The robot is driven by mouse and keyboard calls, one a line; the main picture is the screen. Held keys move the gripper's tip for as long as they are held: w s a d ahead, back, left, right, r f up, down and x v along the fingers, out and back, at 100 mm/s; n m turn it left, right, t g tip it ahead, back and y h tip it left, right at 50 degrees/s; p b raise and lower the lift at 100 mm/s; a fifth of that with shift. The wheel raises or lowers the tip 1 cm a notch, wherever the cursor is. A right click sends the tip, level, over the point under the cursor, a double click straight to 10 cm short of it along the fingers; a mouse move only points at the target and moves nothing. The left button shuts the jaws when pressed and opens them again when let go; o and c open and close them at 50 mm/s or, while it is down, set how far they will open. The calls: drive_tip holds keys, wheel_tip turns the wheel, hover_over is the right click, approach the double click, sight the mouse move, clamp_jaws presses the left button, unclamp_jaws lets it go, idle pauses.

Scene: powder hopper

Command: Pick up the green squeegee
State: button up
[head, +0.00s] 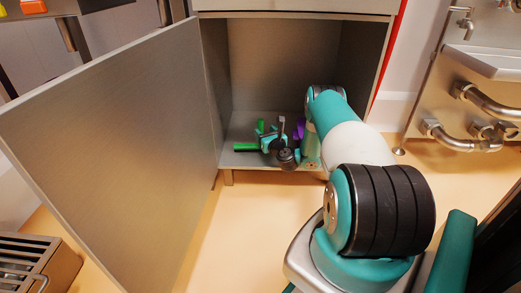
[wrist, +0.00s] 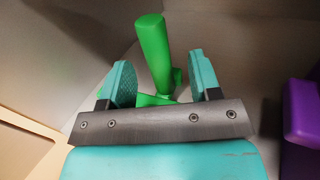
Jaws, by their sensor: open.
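The green squeegee (head: 246,147) lies on the cabinet floor, partly hidden behind my gripper in the head view. In the wrist view its thick green handle (wrist: 153,50) points away, and a lower green part shows between my fingers. My gripper (wrist: 162,82) is open, with one teal finger to the left and one to the right of the green part. I cannot tell whether either finger touches it. In the head view my gripper (head: 270,141) is low inside the cabinet.
The cabinet (head: 275,60) stands open, its large door (head: 115,140) swung out to the left. A purple object (head: 299,128) is right of my gripper; it also shows in the wrist view (wrist: 301,125). A slatted metal box (head: 35,262) stands on the floor at left.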

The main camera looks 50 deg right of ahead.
sight(262, 129)
drive_tip(key=b+x, duration=0.4)
drive_tip(key=x, duration=0.1)
drive_tip(key=shift+w+a, duration=0.1)
drive_tip(key=shift+a, duration=0.05)
drive_tip(key=shift+w+d+r, duration=0.2)
drive_tip(key=shift+w+d, duration=0.05)
drive_tip(key=shift+w, duration=0.1)
clamp_jaws()
